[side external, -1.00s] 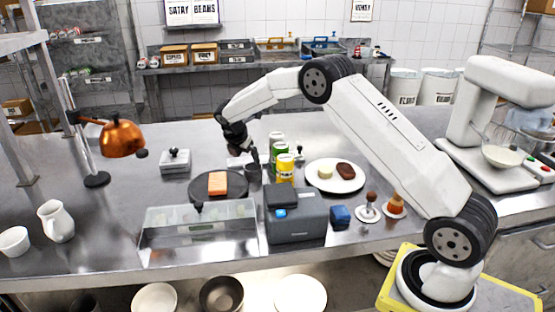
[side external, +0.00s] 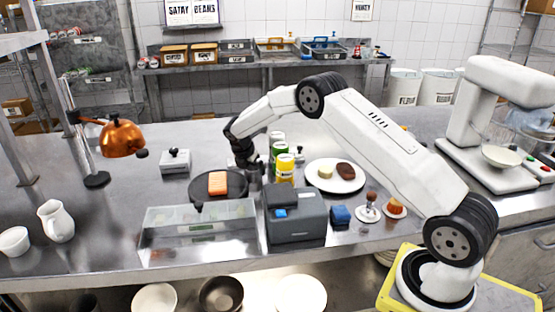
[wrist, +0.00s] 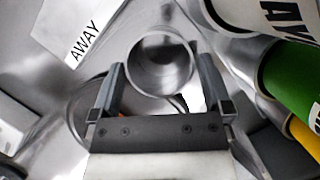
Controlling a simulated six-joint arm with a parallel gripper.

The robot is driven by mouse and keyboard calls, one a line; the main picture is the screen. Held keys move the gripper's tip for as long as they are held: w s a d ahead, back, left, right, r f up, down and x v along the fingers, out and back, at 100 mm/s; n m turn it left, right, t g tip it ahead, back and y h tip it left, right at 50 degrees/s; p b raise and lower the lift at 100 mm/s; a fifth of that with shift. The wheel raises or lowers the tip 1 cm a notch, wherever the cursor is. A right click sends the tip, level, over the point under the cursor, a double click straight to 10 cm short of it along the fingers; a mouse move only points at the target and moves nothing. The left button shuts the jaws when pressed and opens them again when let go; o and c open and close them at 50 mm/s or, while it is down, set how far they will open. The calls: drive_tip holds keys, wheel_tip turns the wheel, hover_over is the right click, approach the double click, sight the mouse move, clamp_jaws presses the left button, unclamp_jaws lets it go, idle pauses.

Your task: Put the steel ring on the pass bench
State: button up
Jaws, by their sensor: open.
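The steel ring (wrist: 162,62) shows in the wrist view as a shiny round metal wall with an open top. It lies between the two fingers of my gripper (wrist: 160,72), which are apart; contact with the ring cannot be made out. In the side view my gripper (side external: 250,170) points down at the ring (side external: 255,182), beside the dark round plate and left of the cans. The ring is partly hidden there. The ring stands on the steel worktop (side external: 110,215). I cannot tell which surface is called the pass bench; a steel bench (side external: 225,64) stands along the back wall.
A dark plate (side external: 235,192) with an orange block (side external: 217,183) is close on the left. Green and yellow cans (side external: 285,168) stand close on the right. A grey machine (side external: 297,222) and a clear-lidded box (side external: 200,235) stand in front. A white plate (side external: 350,184) lies further right.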

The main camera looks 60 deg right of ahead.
drive_tip(key=shift+d+f, duration=0.25)
drive_tip(key=shift+f, duration=0.25)
drive_tip(key=c, duration=1.1)
drive_tip(key=shift+r, duration=5.05)
